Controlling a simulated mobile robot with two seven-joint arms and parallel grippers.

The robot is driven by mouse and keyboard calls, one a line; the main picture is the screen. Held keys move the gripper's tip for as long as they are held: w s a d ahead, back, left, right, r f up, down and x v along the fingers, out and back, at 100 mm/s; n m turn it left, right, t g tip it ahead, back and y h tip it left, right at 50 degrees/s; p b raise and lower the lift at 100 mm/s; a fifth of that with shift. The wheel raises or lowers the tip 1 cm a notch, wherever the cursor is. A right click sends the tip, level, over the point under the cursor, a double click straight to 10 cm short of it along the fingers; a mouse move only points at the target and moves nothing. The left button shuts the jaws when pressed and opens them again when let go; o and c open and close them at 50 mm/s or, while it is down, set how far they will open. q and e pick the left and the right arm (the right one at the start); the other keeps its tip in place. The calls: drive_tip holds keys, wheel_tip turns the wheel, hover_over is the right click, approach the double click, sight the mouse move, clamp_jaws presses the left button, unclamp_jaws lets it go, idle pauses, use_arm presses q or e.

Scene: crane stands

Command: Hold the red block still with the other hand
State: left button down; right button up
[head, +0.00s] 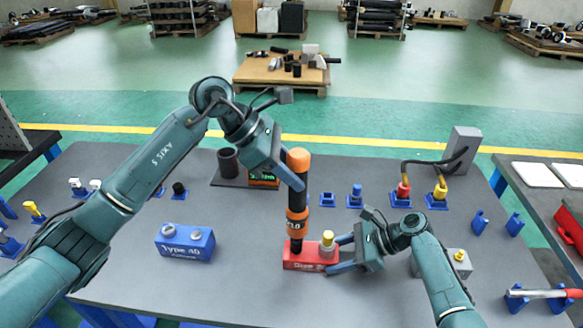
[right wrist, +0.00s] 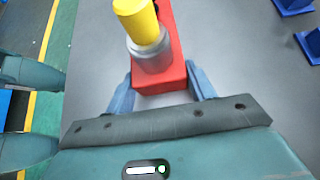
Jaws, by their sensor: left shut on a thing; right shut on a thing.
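The red block (head: 303,263) stands on the grey table near its front middle and also shows in the right wrist view (right wrist: 177,60). A yellow-topped fitting with a silver collar (head: 327,243) stands on its right part. My right gripper (head: 340,254) is shut on the block's right end, with one blue finger on each side in the right wrist view. My left gripper (head: 298,187) is shut on an orange and black tool (head: 297,215). The tool is upright over the block's left part, and its lower end meets the block's top there; the exact contact is hidden.
A dark cup (head: 228,161) and a small display (head: 264,179) are behind. Red and yellow connectors with cables (head: 403,188) stand at the back right. A grey block (head: 457,262) is right of my right gripper.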

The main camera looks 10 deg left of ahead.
sight(290, 152)
use_arm(q)
drive_tip(key=shift+f, duration=0.75)
idle(3.6)
drive_tip(key=shift+r, duration=2.65)
use_arm(e)
drive_tip(key=o, duration=1.3)
drive_tip(key=shift+c, duration=0.2)
